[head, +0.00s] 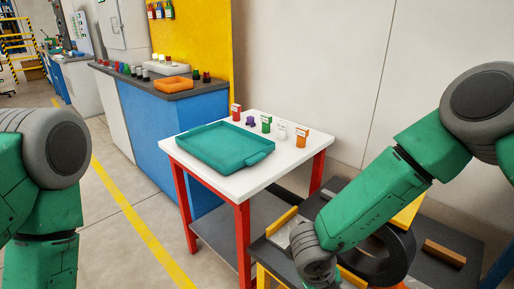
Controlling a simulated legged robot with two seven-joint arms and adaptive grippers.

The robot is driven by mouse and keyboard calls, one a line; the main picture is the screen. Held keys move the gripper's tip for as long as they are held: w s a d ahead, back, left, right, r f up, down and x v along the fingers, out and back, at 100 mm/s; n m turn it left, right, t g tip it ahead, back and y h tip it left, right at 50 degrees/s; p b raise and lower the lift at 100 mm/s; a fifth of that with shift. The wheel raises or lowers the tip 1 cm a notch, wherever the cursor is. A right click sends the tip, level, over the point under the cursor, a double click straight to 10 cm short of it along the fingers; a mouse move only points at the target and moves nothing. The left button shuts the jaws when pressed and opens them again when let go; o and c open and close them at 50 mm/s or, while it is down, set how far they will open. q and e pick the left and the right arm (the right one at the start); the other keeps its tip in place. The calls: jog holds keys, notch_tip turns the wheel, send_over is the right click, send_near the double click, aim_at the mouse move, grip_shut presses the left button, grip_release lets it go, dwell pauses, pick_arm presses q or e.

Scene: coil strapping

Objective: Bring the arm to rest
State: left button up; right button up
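My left arm (40,200) hangs down at the left edge of the head view, and its gripper is below the picture. My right arm (375,205) reaches in from the right and slopes down to the lower middle, its wrist (312,258) in front of a low dark bench (345,187). The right gripper is not visible. A dark round coil-like thing (402,245) lies on the bench, partly hidden behind my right arm. No held object shows.
A white table (262,178) with red legs carries a teal tray (215,148) and several small coloured items (266,123). A brown block (444,253) lies on the bench at right. A blue counter (150,125) with an orange tray (172,84) stands behind. Floor at left is clear.

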jog(key=s+d+f+n+t+y, duration=0.15)
jog(key=s+d+f+n, duration=0.6)
jog(key=n, duration=1.05)
jog(key=s+d+n+g+y, duration=0.1)
jog(key=s+d+n, duration=0.1)
jog(key=s+n, duration=0.4)
jog(key=s+d+r+n+g+y, duration=0.1)
jog(key=s+d+n, duration=0.1)
jog(key=s+n, duration=0.5)
jog(key=s, duration=0.3)
jog(key=shift+r+n, duration=0.2)
jog(key=shift+n, duration=0.1)
jog(key=shift+w+a, duration=0.1)
jog(key=shift+w, duration=0.05)
